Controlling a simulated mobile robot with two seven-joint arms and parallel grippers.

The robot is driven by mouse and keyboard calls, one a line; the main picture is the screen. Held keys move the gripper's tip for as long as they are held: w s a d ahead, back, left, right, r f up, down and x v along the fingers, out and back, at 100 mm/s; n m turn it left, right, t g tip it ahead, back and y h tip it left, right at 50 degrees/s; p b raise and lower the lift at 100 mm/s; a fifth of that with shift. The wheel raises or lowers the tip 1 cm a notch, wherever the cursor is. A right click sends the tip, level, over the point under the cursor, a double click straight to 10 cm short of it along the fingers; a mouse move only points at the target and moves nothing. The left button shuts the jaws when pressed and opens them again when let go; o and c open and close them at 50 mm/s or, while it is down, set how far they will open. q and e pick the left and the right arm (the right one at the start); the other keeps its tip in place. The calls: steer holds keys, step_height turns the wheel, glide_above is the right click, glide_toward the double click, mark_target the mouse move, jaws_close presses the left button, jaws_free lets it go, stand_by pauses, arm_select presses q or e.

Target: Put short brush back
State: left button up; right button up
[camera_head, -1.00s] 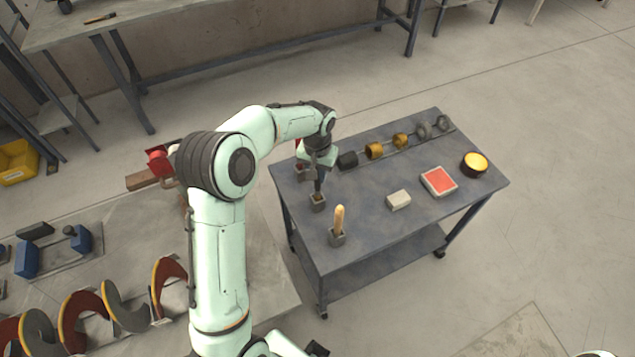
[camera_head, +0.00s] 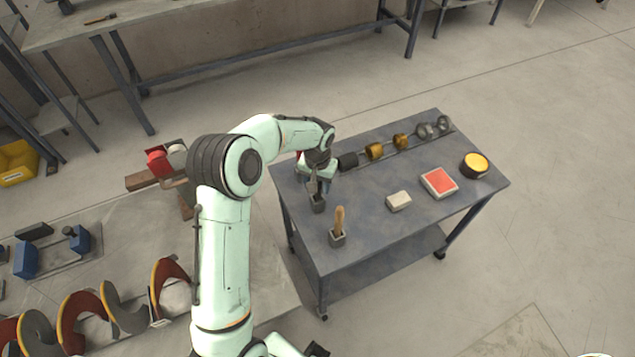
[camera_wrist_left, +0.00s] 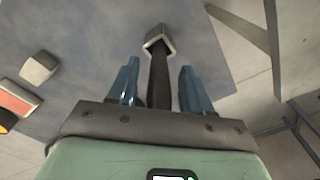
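A short dark handle, apparently the short brush (camera_wrist_left: 158,82), stands between the two fingers of my left gripper (camera_wrist_left: 158,68) in the left wrist view. Gaps show on both sides of it, so the fingers are open around it. Its far end meets a small square holder (camera_wrist_left: 160,40); whether it is fully seated is hidden. In the head view my left gripper (camera_head: 317,185) points down over this holder (camera_head: 318,205) on the blue-grey cart (camera_head: 380,255). Bristles do not show. My right gripper does not show clearly.
A second holder (camera_head: 338,239) with a wooden-handled tool (camera_head: 339,219) stands close in front. A pale block (camera_head: 398,201), a red-topped box (camera_head: 439,182), a yellow-topped tin (camera_head: 474,164) and a row of rings (camera_head: 400,141) are farther right. The cart's right front is bare.

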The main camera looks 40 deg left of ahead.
arm_select(q)
steer(key=shift+r, duration=0.1)
step_height(320, 180, up, 12)
steer(key=shift+s+d+r+p, duration=0.1)
steer(key=shift+p, duration=0.4)
stand_by(0.5)
